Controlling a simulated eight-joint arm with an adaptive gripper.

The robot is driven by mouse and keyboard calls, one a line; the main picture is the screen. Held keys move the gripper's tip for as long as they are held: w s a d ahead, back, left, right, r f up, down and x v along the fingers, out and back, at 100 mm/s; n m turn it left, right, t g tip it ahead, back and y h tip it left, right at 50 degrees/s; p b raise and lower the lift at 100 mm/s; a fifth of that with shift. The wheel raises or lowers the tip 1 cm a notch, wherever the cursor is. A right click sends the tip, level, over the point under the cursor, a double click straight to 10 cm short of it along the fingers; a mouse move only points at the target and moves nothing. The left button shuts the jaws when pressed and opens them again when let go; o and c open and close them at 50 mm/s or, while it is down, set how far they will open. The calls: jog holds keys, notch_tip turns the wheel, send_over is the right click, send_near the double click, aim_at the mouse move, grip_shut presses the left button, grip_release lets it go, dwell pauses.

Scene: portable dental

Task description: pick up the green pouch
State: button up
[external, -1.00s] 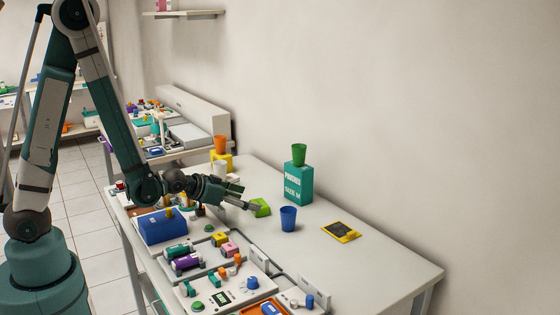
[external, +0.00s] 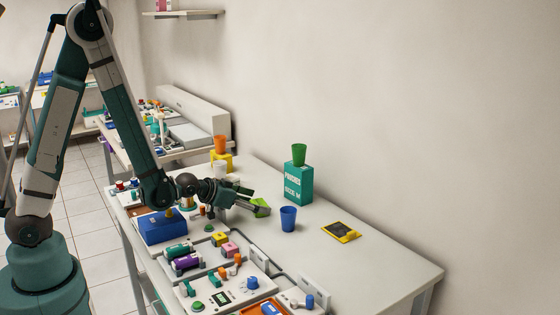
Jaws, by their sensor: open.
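The green pouch (external: 258,205) is a small bright green, wedge-shaped thing on the white table, left of the blue cup (external: 288,219). My gripper (external: 261,207) reaches in from the left, low over the table. Its fingers are open and lie at the pouch, with part of the pouch showing above and between them. The fingers hide some of the pouch, and I cannot tell whether they touch it.
A teal box (external: 299,186) with a green cup (external: 299,154) on top stands behind. A blue box (external: 163,228) sits under my arm. A panel with several knobs (external: 215,275) fills the front. A yellow-black packet (external: 341,232) lies right, with clear table beyond.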

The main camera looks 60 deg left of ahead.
jog(key=c, duration=1)
jog(key=shift+r, duration=0.1)
jog(key=shift+r+p, duration=1.6)
jog(key=shift+r, duration=3.3)
